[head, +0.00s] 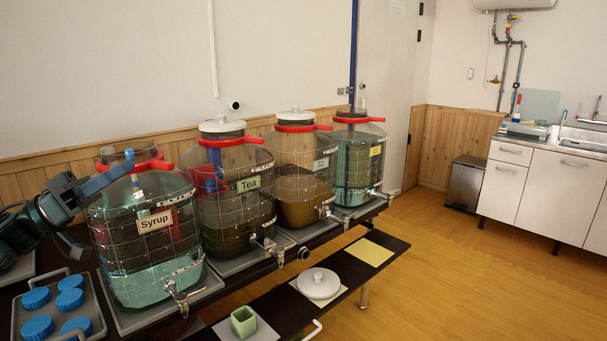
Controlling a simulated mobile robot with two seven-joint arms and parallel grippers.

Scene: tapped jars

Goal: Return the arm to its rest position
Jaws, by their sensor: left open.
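My left gripper (100,208) is open at the left, beside the upper left side of the jar labelled Syrup (143,245). One finger overlaps the jar's shoulder in the picture; I cannot tell whether it touches. The Syrup jar holds pale teal liquid and has a red collar and a metal tap; no white lid shows on it. The Tea jar (232,215) and a third jar (302,190) hold brown liquid and wear white lids. A fourth jar (358,165) holds teal liquid. My right gripper is out of view.
A tray (100,320) of several blue caps (69,300) sits below my left gripper. The lower bench holds a green cup (243,321), a white lid (318,283) and an empty yellow mat (369,251). A bin (466,183) and sink cabinet (541,193) stand right; the floor between is clear.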

